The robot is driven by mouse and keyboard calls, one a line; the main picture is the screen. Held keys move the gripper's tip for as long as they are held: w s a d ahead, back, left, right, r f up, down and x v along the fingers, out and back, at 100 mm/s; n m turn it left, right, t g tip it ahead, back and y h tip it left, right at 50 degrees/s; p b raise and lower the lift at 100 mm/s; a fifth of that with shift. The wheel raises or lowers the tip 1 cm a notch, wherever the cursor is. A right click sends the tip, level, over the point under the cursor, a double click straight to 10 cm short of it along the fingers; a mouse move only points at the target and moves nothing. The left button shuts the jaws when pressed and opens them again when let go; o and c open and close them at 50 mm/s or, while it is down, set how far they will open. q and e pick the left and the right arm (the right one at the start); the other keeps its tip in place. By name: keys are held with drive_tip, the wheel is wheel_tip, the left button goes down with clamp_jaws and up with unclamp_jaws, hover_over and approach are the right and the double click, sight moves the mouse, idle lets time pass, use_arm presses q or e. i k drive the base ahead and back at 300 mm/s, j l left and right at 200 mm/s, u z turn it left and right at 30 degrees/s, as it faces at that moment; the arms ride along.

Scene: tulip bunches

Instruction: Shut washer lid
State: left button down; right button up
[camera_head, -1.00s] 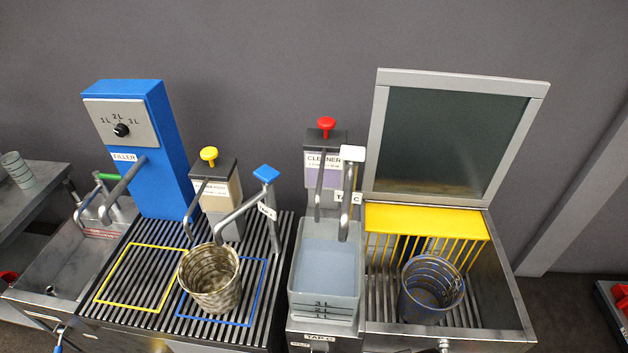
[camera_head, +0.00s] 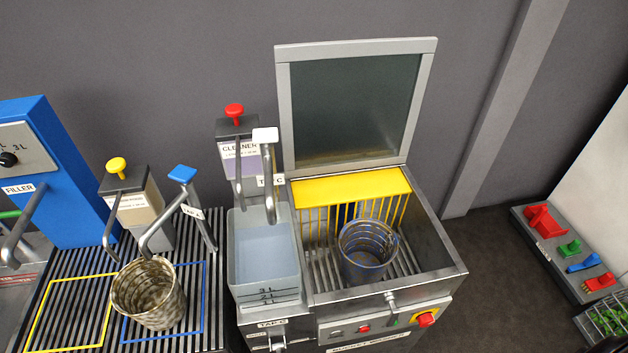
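The washer (camera_head: 440,272) is an open metal tub right of the middle, with a yellow inner panel (camera_head: 352,187) and a rack of bars. Its lid (camera_head: 430,75), a dark pane in a grey frame, stands raised at the back, leaning slightly backward. A metal bucket (camera_head: 367,250) with blue bands stands upright inside the tub. The front panel carries small buttons and a red knob on yellow (camera_head: 426,319).
Left of the washer stands a water-filled basin (camera_head: 240,290) under a white-handled tap (camera_head: 265,135) and a red-topped cleaner dispenser (camera_head: 234,110). Another bucket (camera_head: 148,293) stands on the slatted drainer. A shelf at right holds coloured items (camera_head: 545,221). Floor right of the washer is clear.

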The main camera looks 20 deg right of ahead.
sight(425, 46)
drive_tip(key=z, duration=0.75)
